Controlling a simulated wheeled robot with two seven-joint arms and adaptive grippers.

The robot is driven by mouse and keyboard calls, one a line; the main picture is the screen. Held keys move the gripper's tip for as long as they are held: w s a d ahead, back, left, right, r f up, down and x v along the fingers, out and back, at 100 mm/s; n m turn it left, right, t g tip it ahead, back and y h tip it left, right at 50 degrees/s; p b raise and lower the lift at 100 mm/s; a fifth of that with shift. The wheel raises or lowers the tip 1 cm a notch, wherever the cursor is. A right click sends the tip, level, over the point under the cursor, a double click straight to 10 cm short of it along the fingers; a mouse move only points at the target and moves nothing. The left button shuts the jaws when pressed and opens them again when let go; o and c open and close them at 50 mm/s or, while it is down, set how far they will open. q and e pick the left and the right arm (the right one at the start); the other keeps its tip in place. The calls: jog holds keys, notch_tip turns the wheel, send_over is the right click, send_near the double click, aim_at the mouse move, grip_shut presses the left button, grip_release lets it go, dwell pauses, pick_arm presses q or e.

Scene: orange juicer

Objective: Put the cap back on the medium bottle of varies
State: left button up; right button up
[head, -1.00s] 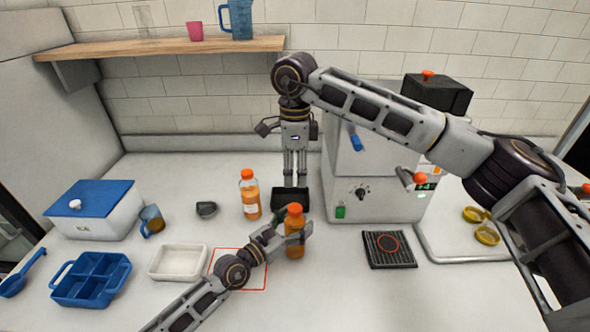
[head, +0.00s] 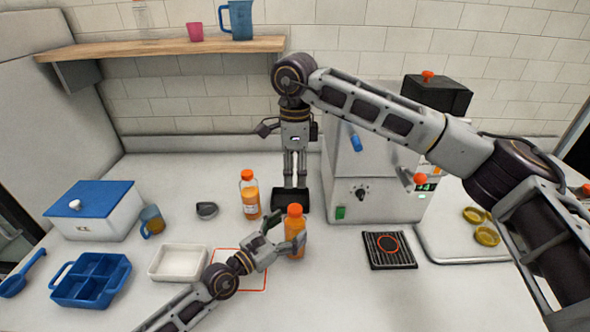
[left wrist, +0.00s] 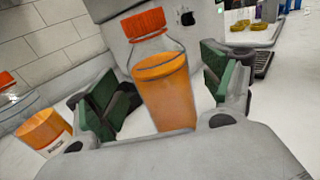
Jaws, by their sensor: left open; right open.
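A juice bottle with an orange cap on it (head: 294,232) stands upright on the counter. My left gripper (head: 284,231) is open around it. In the left wrist view this bottle (left wrist: 162,85) stands between the spread green finger pads, with gaps on both sides. A second capped juice bottle (head: 249,195) stands behind and to the left, and partly shows at the left edge of the left wrist view (left wrist: 38,125). My right gripper (head: 290,180) is open and points down above a black container; its fingertips are close to the container's rim. I see no loose cap.
The black container (head: 290,203) stands beside the juicer machine (head: 375,190). A black drip grate (head: 390,250) lies in front of the machine. A white tray (head: 178,263), blue divided tray (head: 91,280) and blue-lidded box (head: 92,210) stand left.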

pick_arm(q)
jog(key=v, duration=0.8)
jog(key=shift+s+a, duration=0.25)
dwell(0.6)
jog(key=shift+s, duration=0.1)
dwell(0.4)
